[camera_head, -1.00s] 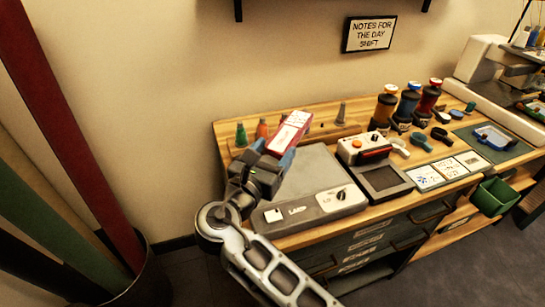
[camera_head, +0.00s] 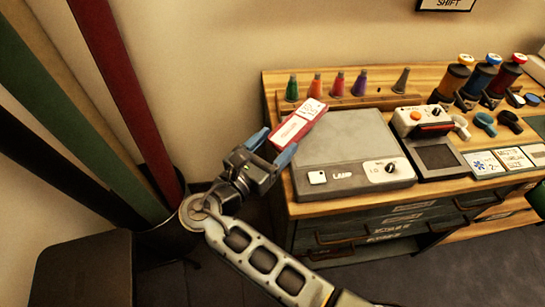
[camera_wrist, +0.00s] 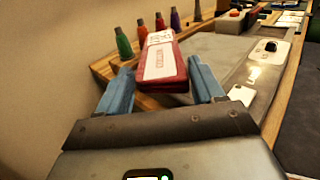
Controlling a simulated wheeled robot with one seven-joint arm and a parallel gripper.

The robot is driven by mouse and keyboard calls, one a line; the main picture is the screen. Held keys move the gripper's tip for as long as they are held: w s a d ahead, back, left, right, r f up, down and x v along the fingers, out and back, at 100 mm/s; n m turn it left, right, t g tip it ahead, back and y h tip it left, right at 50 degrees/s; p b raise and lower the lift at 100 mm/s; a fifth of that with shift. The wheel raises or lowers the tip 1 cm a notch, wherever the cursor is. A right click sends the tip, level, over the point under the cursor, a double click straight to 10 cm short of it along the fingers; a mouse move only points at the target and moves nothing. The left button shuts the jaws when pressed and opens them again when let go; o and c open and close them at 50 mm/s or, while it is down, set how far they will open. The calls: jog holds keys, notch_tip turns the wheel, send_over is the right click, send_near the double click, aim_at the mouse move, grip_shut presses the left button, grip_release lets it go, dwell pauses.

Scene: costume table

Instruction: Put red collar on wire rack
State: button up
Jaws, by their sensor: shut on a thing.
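My gripper (camera_head: 272,150) has blue fingers and is shut on a flat red block (camera_head: 290,131) with white labels. It also shows in the wrist view (camera_wrist: 158,62), tilted between and beyond the fingertips (camera_wrist: 160,82). The block is held at the left end of the wooden table, near the left edge of the grey lamp box. I cannot tell whether this block is the red collar. No wire rack is recognisable in either current view.
The lamp box (camera_head: 340,150) lies on the wooden table (camera_head: 385,84). Several coloured cones (camera_head: 314,86) stand in a rack behind it. Capped jars (camera_head: 483,80) and a small device (camera_head: 422,121) are to the right. A bin of tall strips (camera_head: 165,236) stands left.

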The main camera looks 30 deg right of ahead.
jog(key=shift+a+f, duration=0.35)
jog(key=shift+f, duration=1.85)
jog(key=o, duration=1.1)
jog(key=shift+o, duration=0.2)
